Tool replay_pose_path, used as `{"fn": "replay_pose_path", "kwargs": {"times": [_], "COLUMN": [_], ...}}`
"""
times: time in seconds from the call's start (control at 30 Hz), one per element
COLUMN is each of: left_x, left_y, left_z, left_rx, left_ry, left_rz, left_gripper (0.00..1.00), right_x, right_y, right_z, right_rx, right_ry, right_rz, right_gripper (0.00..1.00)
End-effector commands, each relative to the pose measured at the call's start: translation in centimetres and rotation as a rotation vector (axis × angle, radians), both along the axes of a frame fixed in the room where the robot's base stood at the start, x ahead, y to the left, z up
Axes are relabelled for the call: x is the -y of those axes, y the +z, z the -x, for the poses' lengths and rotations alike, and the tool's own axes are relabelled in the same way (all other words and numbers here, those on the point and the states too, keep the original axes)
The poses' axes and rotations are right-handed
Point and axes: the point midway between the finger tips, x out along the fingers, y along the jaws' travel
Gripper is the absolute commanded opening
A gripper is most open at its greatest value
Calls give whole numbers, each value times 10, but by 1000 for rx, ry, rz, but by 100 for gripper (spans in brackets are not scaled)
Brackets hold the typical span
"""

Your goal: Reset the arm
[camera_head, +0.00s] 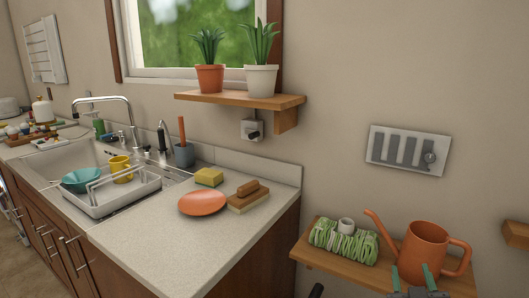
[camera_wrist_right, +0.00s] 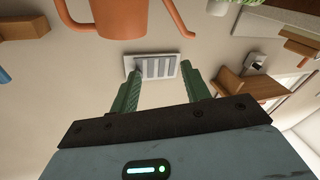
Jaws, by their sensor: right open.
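My right gripper (camera_head: 412,277) shows at the bottom right of the head view, its two green fingers apart with nothing between them. It is in front of the small wooden shelf, just below the orange watering can (camera_head: 426,249). In the right wrist view the open fingers of the gripper (camera_wrist_right: 160,75) point toward the wall, with the watering can (camera_wrist_right: 122,18) at the top, upside down in that picture. My left gripper is not in view.
The low shelf (camera_head: 340,266) also holds a green-and-white bundle (camera_head: 342,243). A grey slotted panel (camera_head: 408,150) is on the wall above. Left is a counter with a sink, dish rack (camera_head: 110,196), orange plate (camera_head: 202,202) and brush (camera_head: 248,197). A plant shelf (camera_head: 240,100) hangs over it.

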Motion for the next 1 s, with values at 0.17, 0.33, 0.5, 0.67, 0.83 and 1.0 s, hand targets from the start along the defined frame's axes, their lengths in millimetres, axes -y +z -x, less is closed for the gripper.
{"fn": "replay_pose_path", "kwargs": {"times": [0.17, 0.33, 0.5, 0.67, 0.83, 1.0], "left_x": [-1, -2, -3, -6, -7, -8], "left_y": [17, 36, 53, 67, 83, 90], "left_z": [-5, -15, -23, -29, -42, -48], "left_rx": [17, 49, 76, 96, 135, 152], "left_ry": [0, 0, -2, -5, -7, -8], "left_rz": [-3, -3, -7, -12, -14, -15], "left_gripper": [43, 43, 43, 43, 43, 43], "right_x": [-23, -45, -67, -86, -102, -110], "right_y": [-76, -139, -186, -216, -232, -238], "right_z": [50, 115, 192, 271, 341, 379], "right_rx": [-198, -374, -533, -667, -772, -825], "right_ry": [93, 174, 244, 295, 329, 341], "right_rz": [-45, -102, -174, -252, -326, -366], "right_gripper": [47, 47, 47, 47, 47, 47]}}
